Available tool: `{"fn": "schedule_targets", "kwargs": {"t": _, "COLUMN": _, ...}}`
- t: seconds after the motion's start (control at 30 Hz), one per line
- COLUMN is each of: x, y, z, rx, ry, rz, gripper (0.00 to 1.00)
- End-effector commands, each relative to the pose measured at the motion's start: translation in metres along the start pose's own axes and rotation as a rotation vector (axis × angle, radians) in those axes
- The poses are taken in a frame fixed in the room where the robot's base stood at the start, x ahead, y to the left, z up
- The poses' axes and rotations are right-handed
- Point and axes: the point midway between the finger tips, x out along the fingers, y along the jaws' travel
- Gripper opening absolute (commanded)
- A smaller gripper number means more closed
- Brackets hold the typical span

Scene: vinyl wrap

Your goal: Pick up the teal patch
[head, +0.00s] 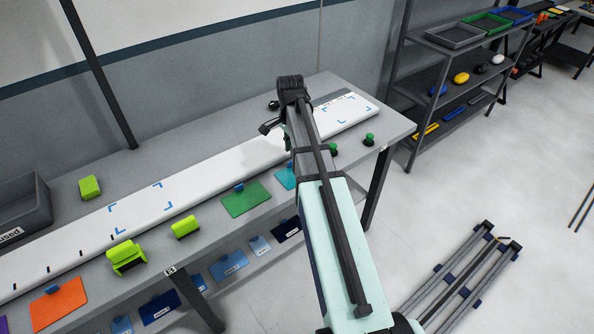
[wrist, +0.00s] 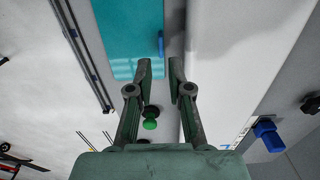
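The teal patch (wrist: 125,38) is a flat sheet at the top of the wrist view, with a small blue tab (wrist: 161,43) on its right edge. In the head view the teal patch (head: 284,179) is partly hidden by my arm. My gripper (wrist: 160,68) is open and empty. Its fingertips are apart, and the blue tab shows between and just beyond them. I cannot tell the height between the fingertips and the tab. In the head view my arm mostly hides the gripper.
A green patch (head: 245,199) lies left of the teal patch, and an orange patch (head: 58,303) lies farther left. A long white panel (head: 215,163) runs behind them on the grey table. Green knobs (head: 369,139) stand to the right. Lime tools (head: 186,227) sit to the left.

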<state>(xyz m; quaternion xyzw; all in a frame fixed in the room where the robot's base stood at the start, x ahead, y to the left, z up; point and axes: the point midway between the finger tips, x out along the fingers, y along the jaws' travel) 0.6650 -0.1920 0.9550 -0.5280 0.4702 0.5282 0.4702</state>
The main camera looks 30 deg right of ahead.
Motion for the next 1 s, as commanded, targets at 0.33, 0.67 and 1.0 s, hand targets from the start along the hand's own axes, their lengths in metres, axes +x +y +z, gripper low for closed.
{"fn": "schedule_targets", "kwargs": {"t": 0.33, "x": 0.016, "y": 0.000, "z": 0.000, "rx": 0.000, "ry": 0.000, "rz": 0.000, "gripper": 0.19}}
{"fn": "schedule_targets", "kwargs": {"t": 0.67, "x": 0.051, "y": -0.001, "z": 0.001, "rx": 0.000, "ry": -0.001, "rz": 0.002, "gripper": 0.19}}
{"fn": "schedule_targets", "kwargs": {"t": 1.0, "x": 0.064, "y": -0.001, "z": 0.001, "rx": 0.000, "ry": 0.000, "rz": 0.000, "gripper": 0.19}}
